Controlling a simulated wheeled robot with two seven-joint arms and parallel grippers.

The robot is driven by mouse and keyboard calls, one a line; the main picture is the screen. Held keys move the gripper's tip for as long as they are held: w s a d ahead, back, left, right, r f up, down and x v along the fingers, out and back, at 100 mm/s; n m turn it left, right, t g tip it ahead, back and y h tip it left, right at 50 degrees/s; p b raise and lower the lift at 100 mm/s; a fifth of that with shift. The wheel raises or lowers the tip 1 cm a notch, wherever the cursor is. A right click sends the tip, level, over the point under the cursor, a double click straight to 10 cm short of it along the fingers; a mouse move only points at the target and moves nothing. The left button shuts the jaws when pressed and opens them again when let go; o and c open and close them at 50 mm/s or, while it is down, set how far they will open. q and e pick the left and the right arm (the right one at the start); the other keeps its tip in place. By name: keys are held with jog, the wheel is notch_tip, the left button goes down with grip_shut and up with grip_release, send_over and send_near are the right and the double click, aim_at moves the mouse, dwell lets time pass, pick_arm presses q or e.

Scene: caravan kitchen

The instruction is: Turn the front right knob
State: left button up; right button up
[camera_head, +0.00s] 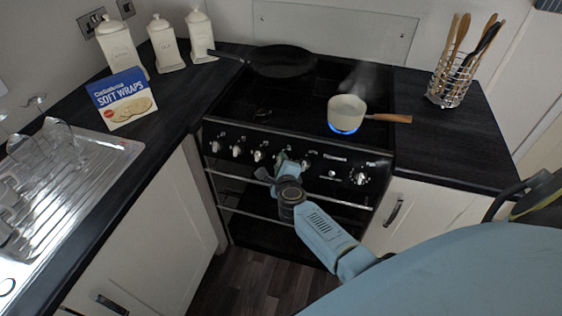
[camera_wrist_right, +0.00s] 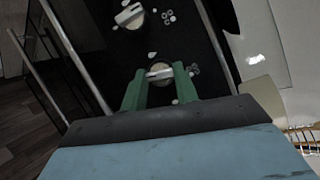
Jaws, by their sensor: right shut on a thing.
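The black stove (camera_head: 262,100) has a row of pale round knobs along its front panel. In the head view the gripper partly covers that knob. Another knob (camera_wrist_right: 130,15) shows beyond it in the wrist view, and the rightmost knob (camera_head: 358,176) stands clear in the head view. My left gripper is out of view.
A cream saucepan (camera_head: 347,108) steams on a burner lit blue, its wooden handle pointing right. A black frying pan (camera_head: 283,61) sits at the back. A utensil basket (camera_head: 450,82) stands on the right counter. Oven rails (camera_head: 330,198) run below the knobs.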

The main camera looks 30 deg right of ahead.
jog(key=o, duration=1)
jog(key=shift+c, duration=0.2)
jog(key=p+v, duration=0.3)
jog(key=v, duration=1)
jog(key=shift+p, duration=0.35)
jog(key=shift+a+r, duration=0.1)
jog(key=shift+r, duration=0.05)
